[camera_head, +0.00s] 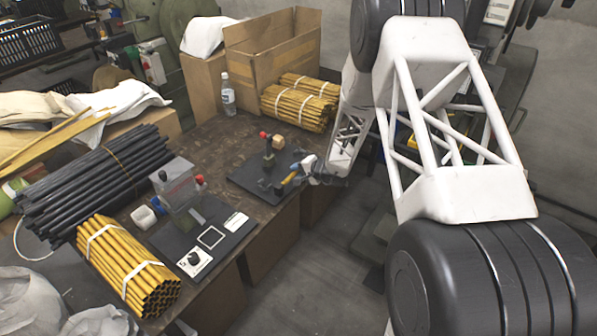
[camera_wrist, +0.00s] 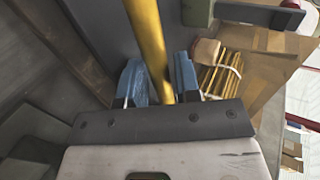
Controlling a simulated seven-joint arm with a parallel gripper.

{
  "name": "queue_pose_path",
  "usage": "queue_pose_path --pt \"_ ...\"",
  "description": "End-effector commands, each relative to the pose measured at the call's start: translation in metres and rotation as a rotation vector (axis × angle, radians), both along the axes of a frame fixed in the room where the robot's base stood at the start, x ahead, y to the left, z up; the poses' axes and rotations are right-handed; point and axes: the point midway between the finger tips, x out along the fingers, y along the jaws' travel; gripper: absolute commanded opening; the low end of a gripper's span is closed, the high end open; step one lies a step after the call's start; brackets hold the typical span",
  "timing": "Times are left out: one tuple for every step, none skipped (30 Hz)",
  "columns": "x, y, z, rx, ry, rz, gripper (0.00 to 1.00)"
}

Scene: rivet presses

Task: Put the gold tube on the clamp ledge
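The gold tube (camera_wrist: 148,40) runs between the two blue fingertips of my gripper (camera_wrist: 157,82) in the wrist view, and both fingers appear to press against it. In the head view my gripper (camera_head: 303,170) is at the right edge of the far dark base plate (camera_head: 250,178), with a short piece of the gold tube (camera_head: 289,178) showing. A small clamp-like fixture (camera_head: 268,158) with a red knob stands on that plate, just left of my gripper. The clamp ledge itself is too small to make out clearly. The tube's far end is cut off in the wrist view.
A wooden block (camera_head: 278,142) sits behind the fixture. Bundled gold tubes (camera_head: 299,103) and a bottle (camera_head: 228,94) stand farther back. The nearer press plate (camera_head: 205,240), black rods (camera_head: 90,180) and another gold bundle (camera_head: 125,268) fill the table's left. The table edge is close to my gripper.

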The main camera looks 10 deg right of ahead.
Motion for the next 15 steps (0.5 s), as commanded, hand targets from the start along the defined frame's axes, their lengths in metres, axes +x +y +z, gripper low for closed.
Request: queue_pose_path --pt "0.000 0.000 0.001 0.000 0.000 0.000 0.30" --pt "0.000 0.000 0.001 0.000 0.000 0.000 0.30" --pt "0.000 0.000 0.002 0.000 0.000 0.000 0.30" --pt "0.000 0.000 0.003 0.000 0.000 0.000 0.30" --pt "-0.001 0.000 0.003 0.000 0.000 0.000 0.30" --pt "-0.002 -0.002 0.004 0.000 0.000 0.000 0.30" --pt "-0.002 -0.002 0.005 0.000 0.000 0.000 0.30" --pt "-0.003 -0.003 0.006 0.000 0.000 0.000 0.30" --pt "-0.005 -0.005 0.007 0.000 0.000 -0.001 0.30" --pt "-0.006 -0.007 0.008 0.000 0.000 -0.001 0.30" --pt "-0.007 -0.008 0.009 0.000 0.000 -0.001 0.30" --pt "-0.009 -0.010 0.011 0.000 0.000 -0.001 0.30" --pt "-0.011 -0.012 0.012 0.000 0.000 -0.002 0.30" --pt "-0.013 -0.014 0.014 0.001 -0.001 -0.002 0.30" --pt "-0.015 -0.016 0.016 0.000 -0.001 -0.002 0.30"
